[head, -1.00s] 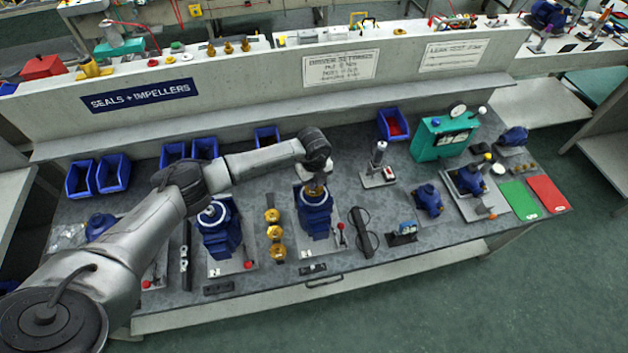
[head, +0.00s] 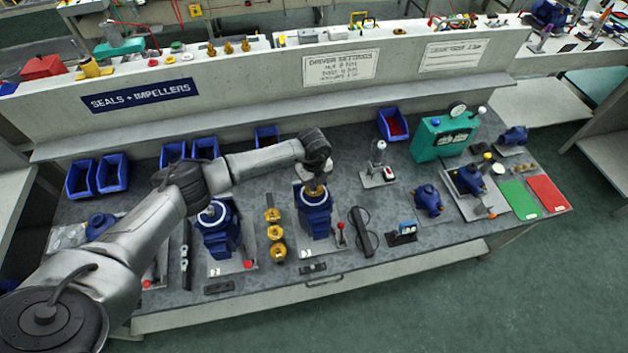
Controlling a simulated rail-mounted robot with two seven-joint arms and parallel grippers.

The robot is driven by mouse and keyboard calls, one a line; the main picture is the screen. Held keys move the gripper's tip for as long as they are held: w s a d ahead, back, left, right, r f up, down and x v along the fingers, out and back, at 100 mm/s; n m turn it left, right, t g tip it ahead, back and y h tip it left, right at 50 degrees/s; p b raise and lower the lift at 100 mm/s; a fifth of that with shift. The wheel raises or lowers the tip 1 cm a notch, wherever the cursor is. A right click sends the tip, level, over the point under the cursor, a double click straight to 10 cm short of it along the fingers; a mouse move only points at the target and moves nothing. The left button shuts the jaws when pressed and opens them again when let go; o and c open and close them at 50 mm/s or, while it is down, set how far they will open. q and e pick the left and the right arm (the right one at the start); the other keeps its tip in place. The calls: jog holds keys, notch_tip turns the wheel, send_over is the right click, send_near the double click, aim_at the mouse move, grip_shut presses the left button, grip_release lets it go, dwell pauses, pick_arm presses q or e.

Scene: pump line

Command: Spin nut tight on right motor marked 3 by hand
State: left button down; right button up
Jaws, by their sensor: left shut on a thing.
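The right motor (head: 315,222) is a blue unit standing on a light plate near the middle of the bench, with a small white label at the plate's front left corner. My left gripper (head: 316,184) points down onto the top of this motor and is shut on the nut there. The nut is mostly hidden by the fingers and too small to make out well. My right gripper is not in view.
Another blue motor (head: 220,235) stands to the left, with several brass parts (head: 274,232) between the two. A red-knobbed lever (head: 341,230) and a black handle (head: 362,235) lie close on the right. A teal tester (head: 440,138) stands further right.

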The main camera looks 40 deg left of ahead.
pick_arm(q)
jog(key=shift+f, duration=0.15)
jog(key=c, duration=1)
grip_release()
jog(key=shift+c, duration=0.2)
jog(key=shift+o, duration=0.5)
jog(key=shift+o, duration=1.4)
jog(key=o, duration=0.7)
jog(key=shift+c, duration=0.2)
